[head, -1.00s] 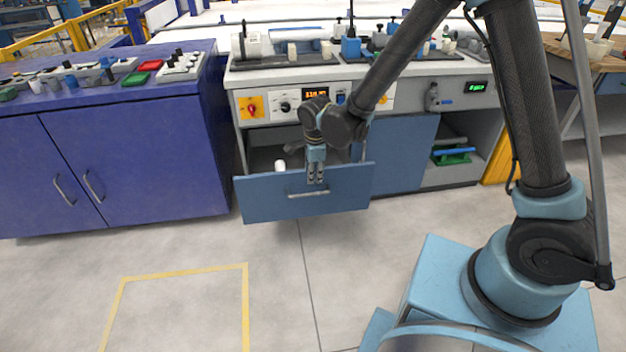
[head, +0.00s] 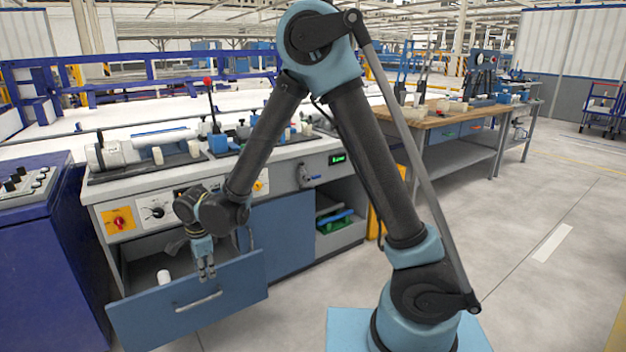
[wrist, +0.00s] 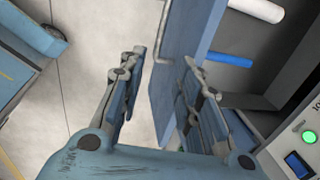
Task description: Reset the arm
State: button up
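My gripper (head: 207,272) hangs fingers-down at the blue drawer front (head: 165,312), near its handle (head: 199,302). In the wrist view, its two fingers (wrist: 165,90) are spread apart with nothing held. The drawer panel (wrist: 185,35) shows between and behind them; I cannot tell whether they touch it. The drawer is pulled open. A white pipe (head: 163,277) is inside, also visible in the wrist view (wrist: 258,10) with a blue pipe (wrist: 228,59). My arm is bent, reaching forward and down to the drawer.
The workbench (head: 95,188) above the drawer carries pipes and fittings. A blue cabinet (head: 45,270) stands at left. An open shelf (head: 340,235) holds green and blue items. A wooden table (head: 450,118) stands farther right. The floor (head: 540,270) at right is clear.

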jog(key=w+d+r+n, duration=0.1)
jog(key=w+d+r, duration=0.3)
jog(key=d, duration=0.4)
jog(key=w+d+r+n, duration=0.1)
jog(key=w+d+r, duration=0.3)
jog(key=d, duration=0.4)
jog(key=w+d+r+n, duration=0.1)
jog(key=w+d+r, duration=0.4)
jog(key=d, duration=0.3)
jog(key=s+d+r+n, duration=0.2)
jog(key=d+r+n, duration=0.1)
jog(key=d, duration=1.4)
jog(key=s+d+f+n, duration=0.2)
jog(key=s+d, duration=0.4)
jog(key=d, duration=0.2)
jog(key=s+d+f+n+h, duration=0.1)
jog(key=s+d+n, duration=0.1)
jog(key=s+d, duration=0.4)
jog(key=shift+s+d+f, duration=0.15)
jog(key=shift+d+f, duration=0.2)
jog(key=shift+d, duration=1)
jog(key=shift+d, duration=0.1)
